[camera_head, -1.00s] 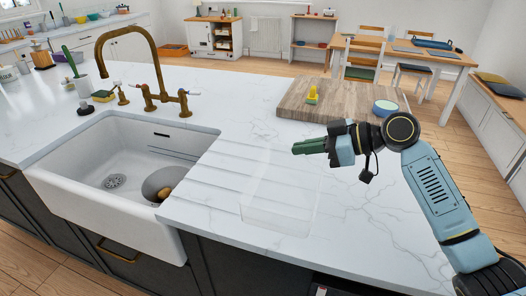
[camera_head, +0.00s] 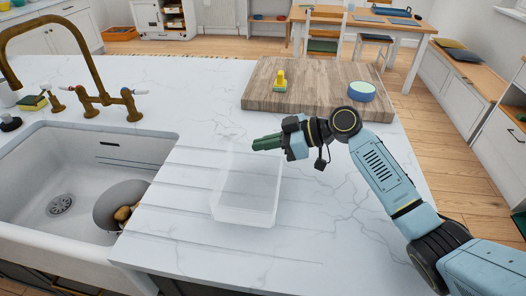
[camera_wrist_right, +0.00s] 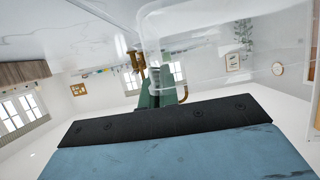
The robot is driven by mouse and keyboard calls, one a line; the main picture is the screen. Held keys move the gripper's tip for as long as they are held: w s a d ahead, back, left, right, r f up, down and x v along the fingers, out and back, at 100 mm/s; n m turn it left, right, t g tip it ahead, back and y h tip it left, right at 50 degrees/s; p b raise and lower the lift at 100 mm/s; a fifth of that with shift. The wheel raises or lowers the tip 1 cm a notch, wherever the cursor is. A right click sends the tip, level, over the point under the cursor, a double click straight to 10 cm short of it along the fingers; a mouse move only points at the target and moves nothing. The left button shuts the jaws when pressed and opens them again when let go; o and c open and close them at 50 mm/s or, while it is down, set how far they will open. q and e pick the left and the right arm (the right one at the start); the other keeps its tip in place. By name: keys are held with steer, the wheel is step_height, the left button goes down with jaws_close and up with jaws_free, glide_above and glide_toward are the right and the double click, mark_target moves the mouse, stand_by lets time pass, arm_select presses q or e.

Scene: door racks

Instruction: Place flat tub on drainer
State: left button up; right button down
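The flat tub (camera_head: 246,198) is clear plastic and hard to make out against the white marble. In the head view it shows over the right part of the grooved drainer (camera_head: 180,193), beside the sink. I cannot tell whether its base touches the surface. My right gripper (camera_head: 256,144) is at the tub's far rim, its green fingers close together on it. In the right wrist view the clear tub wall (camera_wrist_right: 205,50) passes across the green fingers (camera_wrist_right: 160,92). My left gripper is not in view.
The white sink (camera_head: 85,180) with a brown item (camera_head: 124,213) in its basin lies left, under a brass tap (camera_head: 85,70). A wooden board (camera_head: 310,88) with a yellow item (camera_head: 280,82) and a blue-green round container (camera_head: 361,92) stands behind. Marble right of the tub is clear.

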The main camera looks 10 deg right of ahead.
step_height(320, 180, down, 2)
steer(key=shift+f, duration=0.1)
steer(key=shift+w, duration=0.1)
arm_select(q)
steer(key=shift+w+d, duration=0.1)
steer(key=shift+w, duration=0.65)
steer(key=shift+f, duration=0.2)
arm_select(e)
steer(key=shift+f, duration=0.2)
steer(key=c, duration=1.7)
jaws_free()
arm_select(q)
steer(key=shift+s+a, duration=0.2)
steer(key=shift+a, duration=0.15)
arm_select(e)
steer(key=shift+r, duration=0.1)
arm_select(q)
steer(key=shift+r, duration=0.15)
